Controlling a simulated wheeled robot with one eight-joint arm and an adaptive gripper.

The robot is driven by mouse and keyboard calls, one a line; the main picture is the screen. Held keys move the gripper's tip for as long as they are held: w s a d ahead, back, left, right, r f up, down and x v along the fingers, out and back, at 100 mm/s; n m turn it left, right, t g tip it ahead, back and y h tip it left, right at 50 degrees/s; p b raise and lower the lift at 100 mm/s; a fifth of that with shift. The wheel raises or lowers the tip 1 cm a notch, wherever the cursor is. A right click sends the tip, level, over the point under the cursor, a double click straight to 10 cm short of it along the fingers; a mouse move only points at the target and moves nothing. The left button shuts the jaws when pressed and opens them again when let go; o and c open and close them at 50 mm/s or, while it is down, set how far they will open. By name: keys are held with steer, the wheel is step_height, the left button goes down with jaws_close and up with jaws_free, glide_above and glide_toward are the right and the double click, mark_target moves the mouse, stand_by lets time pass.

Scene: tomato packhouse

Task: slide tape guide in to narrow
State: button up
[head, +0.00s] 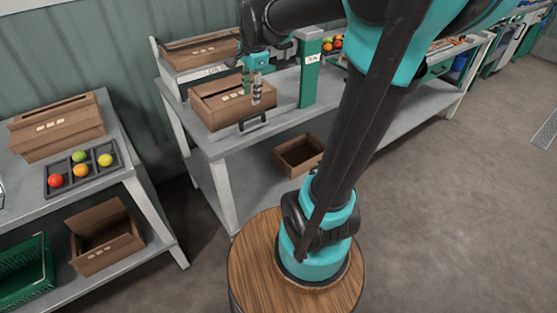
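A brown carton (218,104) lies on the grey packing table in the head view, with pale labels on it. A black handle (253,122) sits at the table's front edge, just in front of the carton; it may belong to the tape guide, but I cannot tell for sure. A green upright post (309,72) with a white label stands right of the carton. My gripper (252,97) points down over the carton's right end, behind and above the handle. It is small and partly merged with the carton, so its opening and any contact are unclear.
Another carton (200,50) stands on a raised shelf behind. An open box (299,155) is on the lower shelf. A left table holds a carton (58,126) and a dark tray (101,180) with several tomatoes. A green crate (27,270) is below.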

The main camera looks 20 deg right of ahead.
step_height(320, 180, up, 9)
steer(key=s, duration=0.2)
steer(key=s+d+f+n, duration=0.1)
steer(key=s+f+n, duration=0.3)
steer(key=f, duration=0.4)
steer(key=s+d+f+n+t, duration=0.1)
steer(key=s+f+n, duration=0.4)
steer(key=f, duration=0.3)
steer(key=s+d+f+n+t, duration=0.1)
steer(key=s+f+n, duration=0.3)
steer(key=f, duration=0.5)
steer(key=shift+s+d+n+h, duration=0.3)
steer(key=shift+d+n, duration=0.15)
steer(key=shift+n, duration=0.25)
steer(key=shift+f, duration=0.1)
